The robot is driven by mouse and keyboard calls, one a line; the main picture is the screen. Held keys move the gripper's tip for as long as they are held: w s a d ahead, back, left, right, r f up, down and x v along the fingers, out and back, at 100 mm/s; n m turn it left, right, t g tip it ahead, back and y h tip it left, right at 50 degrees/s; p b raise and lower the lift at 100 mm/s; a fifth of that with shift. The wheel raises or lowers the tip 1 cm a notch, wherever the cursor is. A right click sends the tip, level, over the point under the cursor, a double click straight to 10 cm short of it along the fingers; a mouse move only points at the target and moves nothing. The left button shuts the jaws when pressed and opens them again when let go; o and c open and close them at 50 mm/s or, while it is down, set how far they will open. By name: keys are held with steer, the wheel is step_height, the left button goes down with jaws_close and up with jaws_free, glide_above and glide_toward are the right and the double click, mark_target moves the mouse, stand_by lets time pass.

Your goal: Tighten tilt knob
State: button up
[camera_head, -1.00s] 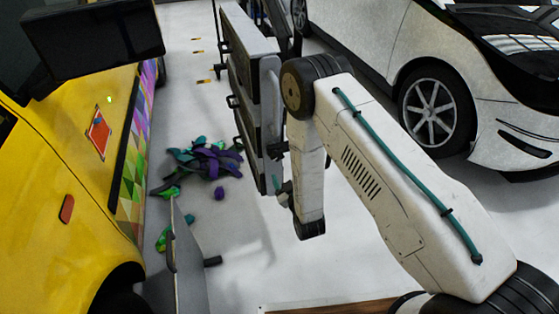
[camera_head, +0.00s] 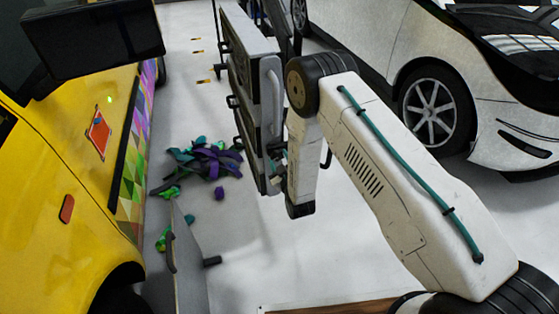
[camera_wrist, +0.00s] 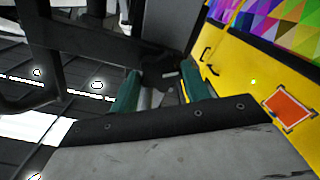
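My gripper (camera_wrist: 159,92) shows in the wrist view as two teal fingers standing apart, with a visible gap between them. A dark knob-like part (camera_wrist: 168,73) lies just beyond the fingertips on a black machine frame; I cannot tell for sure that it is the tilt knob, nor whether the fingers touch it. In the head view my gripper is small and mostly hidden behind my arm, close to the lower part of the grey and black equipment stand (camera_head: 247,80).
A yellow vehicle with a colourful wrap (camera_head: 75,190) stands on the left, with a dark screen (camera_head: 95,40) in front. A white car (camera_head: 400,50) is on the right. Purple and green scraps (camera_head: 207,160) lie on the floor. A grey panel (camera_head: 188,260) stands in the foreground.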

steer(key=shift+m, duration=0.3)
steer(key=m, duration=0.5)
steer(key=shift+m, duration=0.3)
steer(key=m, duration=1.1)
steer(key=shift+m, duration=0.4)
steer(key=m, duration=0.6)
steer(key=o, duration=1)
